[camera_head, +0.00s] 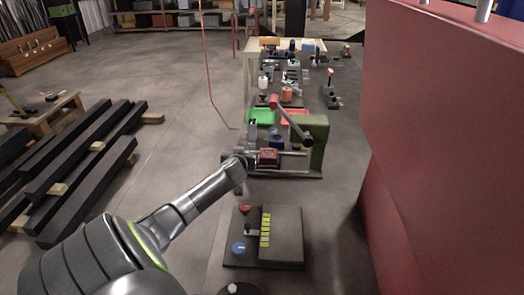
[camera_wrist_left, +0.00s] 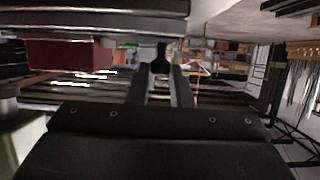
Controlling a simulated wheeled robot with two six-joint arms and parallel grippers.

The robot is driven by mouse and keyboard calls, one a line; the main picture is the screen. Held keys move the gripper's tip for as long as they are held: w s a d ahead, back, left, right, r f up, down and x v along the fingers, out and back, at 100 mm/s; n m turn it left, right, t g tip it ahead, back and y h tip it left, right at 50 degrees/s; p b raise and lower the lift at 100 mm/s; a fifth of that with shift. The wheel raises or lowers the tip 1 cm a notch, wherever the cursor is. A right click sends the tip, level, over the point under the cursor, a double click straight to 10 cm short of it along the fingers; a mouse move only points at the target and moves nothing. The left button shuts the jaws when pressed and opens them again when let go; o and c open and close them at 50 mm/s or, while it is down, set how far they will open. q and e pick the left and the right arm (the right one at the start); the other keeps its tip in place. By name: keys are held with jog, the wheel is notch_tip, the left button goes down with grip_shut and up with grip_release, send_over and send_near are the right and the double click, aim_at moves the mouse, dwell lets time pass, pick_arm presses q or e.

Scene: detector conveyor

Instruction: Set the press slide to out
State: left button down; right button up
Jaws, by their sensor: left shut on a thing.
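The press stands ahead in the head view, with a green body (camera_head: 316,143) at its right and a lever with a red knob (camera_head: 274,102). A red block (camera_head: 268,157) sits low on the metal slide part at the front of the press; a red block (camera_wrist_left: 70,55) also shows at the left of the left wrist view. My left gripper (camera_head: 246,161) is at the left end of this slide part. In the left wrist view its fingers (camera_wrist_left: 161,80) are closed around a small dark handle (camera_wrist_left: 160,58). How far the slide is drawn out is hard to tell. My right gripper is out of view.
A dark panel (camera_head: 282,222) with red and blue knobs lies nearer me. Green (camera_head: 261,116) and red trays and a long table of small items stand behind the press. A large red cabinet (camera_head: 450,130) blocks the right. Stacked dark beams (camera_head: 85,165) lie at the left.

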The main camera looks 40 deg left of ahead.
pick_arm(q)
jog(key=s+a, duration=0.2)
jog(key=shift+s+a, duration=0.15)
jog(key=shift+a, duration=0.2)
jog(key=c, duration=1.7)
grip_release()
jog(key=o, duration=0.4)
jog(key=shift+s+a, duration=0.1)
jog(key=shift+a, duration=0.05)
jog(key=shift+d, duration=0.2)
